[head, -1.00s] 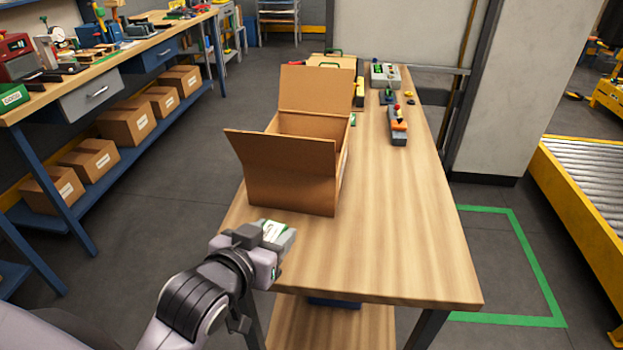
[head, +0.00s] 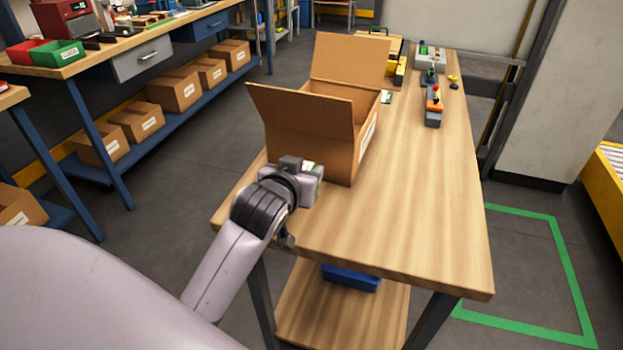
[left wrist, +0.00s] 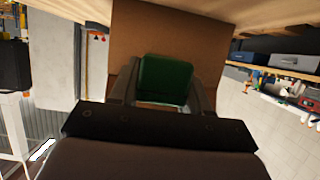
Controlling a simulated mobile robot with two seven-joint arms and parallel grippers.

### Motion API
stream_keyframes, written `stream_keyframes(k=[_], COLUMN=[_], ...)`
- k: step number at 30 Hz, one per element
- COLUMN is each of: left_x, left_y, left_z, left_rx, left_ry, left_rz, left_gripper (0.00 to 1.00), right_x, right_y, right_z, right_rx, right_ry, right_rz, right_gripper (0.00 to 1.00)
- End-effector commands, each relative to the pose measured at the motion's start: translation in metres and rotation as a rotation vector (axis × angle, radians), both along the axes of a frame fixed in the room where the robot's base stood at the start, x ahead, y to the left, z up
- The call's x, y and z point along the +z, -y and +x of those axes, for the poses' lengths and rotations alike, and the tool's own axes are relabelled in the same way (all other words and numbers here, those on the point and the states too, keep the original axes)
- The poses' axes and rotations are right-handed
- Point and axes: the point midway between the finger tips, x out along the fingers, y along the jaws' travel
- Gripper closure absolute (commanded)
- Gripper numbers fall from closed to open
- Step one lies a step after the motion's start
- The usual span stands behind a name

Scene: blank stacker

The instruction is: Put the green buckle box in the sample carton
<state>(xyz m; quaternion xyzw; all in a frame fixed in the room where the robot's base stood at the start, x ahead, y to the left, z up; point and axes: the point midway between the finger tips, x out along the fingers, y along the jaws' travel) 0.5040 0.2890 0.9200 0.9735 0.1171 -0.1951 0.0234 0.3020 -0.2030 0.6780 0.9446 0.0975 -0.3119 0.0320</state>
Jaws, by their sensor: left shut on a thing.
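The open brown sample carton (head: 305,140) stands on the wooden table with flaps raised at its front and back. My left gripper (head: 314,172) is at the carton's near side, outside it and below its front flap. In the left wrist view my left gripper (left wrist: 161,95) is shut on the green buckle box (left wrist: 164,79), with the carton (left wrist: 165,40) behind it. In the head view, only a small pale and green part of the box shows, and the gripper hides the rest. My right gripper is not in view.
The wooden table (head: 430,190) is clear to the carton's right and front. An orange and grey device (head: 433,112) and other small items stand farther back. A blue bin (head: 350,278) sits on the shelf below. A workbench with cartons is at left.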

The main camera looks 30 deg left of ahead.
Motion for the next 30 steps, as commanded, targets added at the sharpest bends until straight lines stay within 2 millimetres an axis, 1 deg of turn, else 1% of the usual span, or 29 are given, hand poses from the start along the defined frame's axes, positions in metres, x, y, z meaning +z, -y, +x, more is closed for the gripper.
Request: stream_keyframes(k=[1, 3, 8, 12, 15, 24, 28, 29, 30], left_x=[-0.013, -0.023, -0.037, -0.059, -0.069, -0.070, -0.074, -0.074, -0.074], left_y=[0.000, 0.000, 0.001, 0.001, 0.001, 0.001, 0.001, 0.001, 0.001], left_z=[-0.001, 0.000, 0.000, -0.001, 0.000, 0.000, 0.000, 0.000, 0.000], left_rx=[0.000, -0.002, -0.001, -0.002, -0.003, -0.002, -0.002, -0.002, -0.002], left_ry=[-0.003, -0.001, 0.001, -0.001, 0.001, 0.004, 0.003, 0.001, 0.001], left_rz=[0.001, 0.001, 0.001, 0.001, 0.001, 0.000, 0.000, 0.000, 0.000], left_gripper=[0.89, 0.89, 0.89, 0.89, 0.89, 0.89, 0.89, 0.43, 0.30], right_x=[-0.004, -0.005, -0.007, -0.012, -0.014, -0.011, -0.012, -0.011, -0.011], right_y=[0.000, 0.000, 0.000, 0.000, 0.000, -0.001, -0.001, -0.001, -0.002], right_z=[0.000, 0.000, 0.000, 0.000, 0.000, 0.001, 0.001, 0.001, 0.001], right_rx=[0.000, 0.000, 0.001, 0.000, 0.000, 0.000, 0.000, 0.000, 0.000], right_ry=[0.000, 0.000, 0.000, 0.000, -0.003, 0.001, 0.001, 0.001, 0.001], right_rz=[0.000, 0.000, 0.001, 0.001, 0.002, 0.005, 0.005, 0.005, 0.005], right_gripper=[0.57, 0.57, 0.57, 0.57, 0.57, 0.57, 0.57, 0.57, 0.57])
